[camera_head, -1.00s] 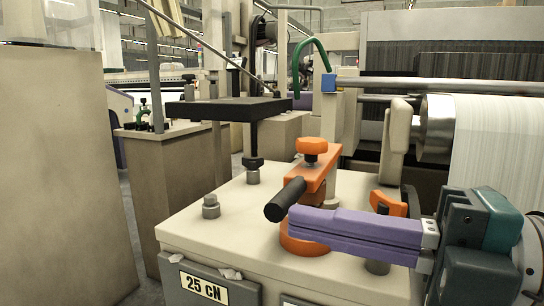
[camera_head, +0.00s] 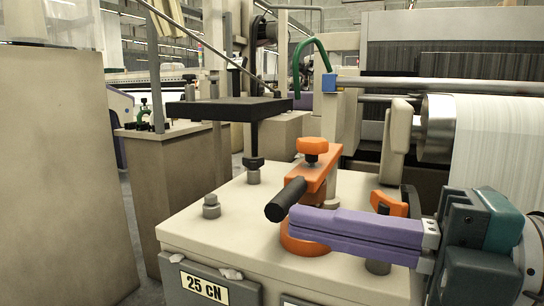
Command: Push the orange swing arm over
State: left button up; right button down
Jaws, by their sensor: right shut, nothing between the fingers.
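The orange swing arm (camera_head: 325,172) stands on top of a beige machine block, with an orange knob (camera_head: 312,147) at its far end and an orange round base (camera_head: 304,240) below. Its black handle (camera_head: 286,199) points toward the front left. My right gripper (camera_head: 293,221) comes in from the right with its purple fingers closed together and empty. The fingertips are just in front of the handle and over the base; I cannot tell whether they touch. The fingers hide part of the base. My left gripper is out of view.
The beige block (camera_head: 235,214) carries a grey bolt (camera_head: 211,207), a black plate on a post (camera_head: 228,109) and a second orange part (camera_head: 389,204) behind my fingers. A "25 cN" label (camera_head: 204,287) is on its front. A white thread roll (camera_head: 500,150) is at right.

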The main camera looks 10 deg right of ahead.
dwell(0.3)
jog(key=shift+v, duration=0.85)
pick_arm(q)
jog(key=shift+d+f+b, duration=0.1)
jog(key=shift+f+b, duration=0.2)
pick_arm(e)
jog(key=shift+v, duration=1.15)
jog(key=shift+r, duration=0.1)
pick_arm(q)
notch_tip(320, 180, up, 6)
jog(key=p, duration=0.6)
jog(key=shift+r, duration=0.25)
pick_arm(e)
notch_tip(320, 180, up, 20)
